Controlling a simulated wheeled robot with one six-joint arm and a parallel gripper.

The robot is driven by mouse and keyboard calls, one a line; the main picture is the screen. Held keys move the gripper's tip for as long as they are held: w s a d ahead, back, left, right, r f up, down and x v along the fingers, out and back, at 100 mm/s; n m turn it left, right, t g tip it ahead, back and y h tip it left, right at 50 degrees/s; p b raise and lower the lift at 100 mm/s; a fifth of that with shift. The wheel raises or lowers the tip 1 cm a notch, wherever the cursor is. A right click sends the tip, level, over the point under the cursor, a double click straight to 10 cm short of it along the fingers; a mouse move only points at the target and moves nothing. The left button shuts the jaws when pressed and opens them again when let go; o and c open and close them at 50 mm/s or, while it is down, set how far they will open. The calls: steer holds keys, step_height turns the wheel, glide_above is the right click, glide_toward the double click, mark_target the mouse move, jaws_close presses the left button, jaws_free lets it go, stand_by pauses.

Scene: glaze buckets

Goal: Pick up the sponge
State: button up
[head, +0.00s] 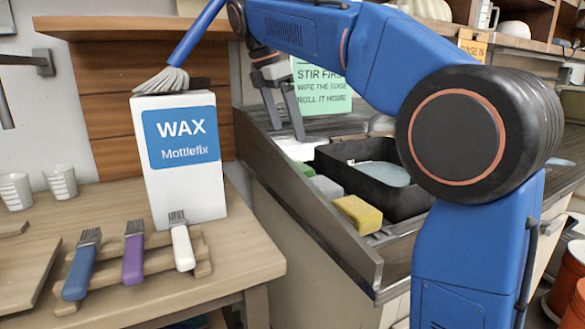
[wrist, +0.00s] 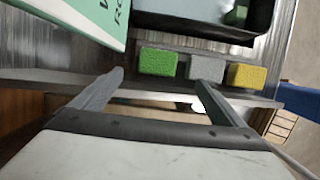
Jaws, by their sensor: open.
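Three sponge-like blocks stand in a row on the metal tray beside a black tub: a yellow one (head: 358,214) nearest, a grey one (head: 325,188) and a green one (head: 303,168) farthest. In the wrist view the green block (wrist: 158,62) appears between and beyond my fingertips, the grey block (wrist: 207,66) lies near the right fingertip and the yellow block (wrist: 246,76) is farther right. My gripper (head: 285,131) is open and empty, above the tray's far left end. It also shows in the wrist view (wrist: 160,79). No finger clearly touches a block.
The black tub (head: 335,168) holds pale liquid, right of the blocks. The metal tray's raised rim (head: 310,228) runs along the left. A white WAX box (head: 185,195) stands on the wooden table near my gripper. A green sign (head: 322,98) stands behind. Brushes (head: 133,258) lie front left.

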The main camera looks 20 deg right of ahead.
steer(key=x, duration=1.2)
steer(key=shift+w+a, duration=0.2)
steer(key=shift+w, duration=0.05)
steer(key=shift+c, duration=0.4)
steer(key=c, duration=1)
